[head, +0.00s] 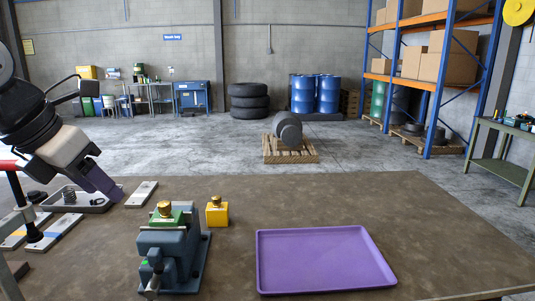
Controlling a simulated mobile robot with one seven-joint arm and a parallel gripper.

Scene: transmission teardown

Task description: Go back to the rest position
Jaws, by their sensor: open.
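My gripper (104,185) hangs from my arm at the left of the head view, above the left end of the brown workbench (430,240). Its dark fingers point down and to the right, near a grey tray (97,209) holding a spring and small parts. I see nothing held in the fingers. A teal vise (170,250) stands at the front of the bench with a green block (168,217) with a brass top in it. A yellow block (217,214) with a brass knob stands to its right. A purple tray (325,260) lies empty on the right.
A light plate (141,194) lies just right of the grey tray. A red-topped clamp or stand (22,195) is at the far left edge. The bench is bare between the yellow block and its far edge, and right of the purple tray. Pallets, tires and shelves stand beyond.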

